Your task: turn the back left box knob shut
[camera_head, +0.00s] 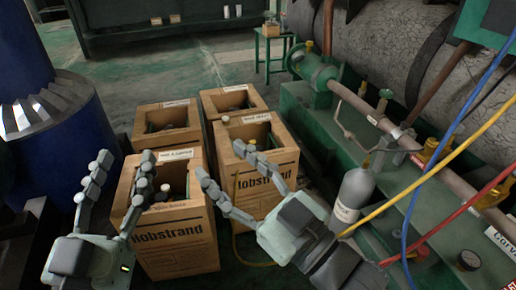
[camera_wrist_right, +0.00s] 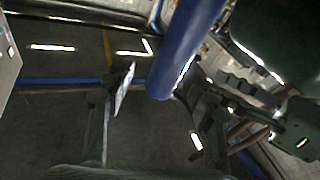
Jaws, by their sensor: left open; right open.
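The back left box (camera_head: 167,138) is an open brown carton behind the front left box (camera_head: 175,240). Its inside is dark, and I cannot make out a knob in it. My left gripper (camera_head: 122,160) is open, with its fingers at the left side of the front left box, nearer than the back left box. My right gripper (camera_head: 224,162) is open and empty, with its fingers spread in front of the front right box (camera_head: 282,188). In the right wrist view its dark fingers also show apart (camera_wrist_right: 160,105).
The back right box (camera_head: 228,92) stands beside the back left one. A blue drum (camera_head: 55,135) is at left. A grey cylinder (camera_head: 354,192) and green machinery (camera_head: 310,105) are at right. Yellow (camera_head: 440,165), blue and red hoses cross the right side. A blue tube (camera_wrist_right: 185,50) crosses the wrist view.

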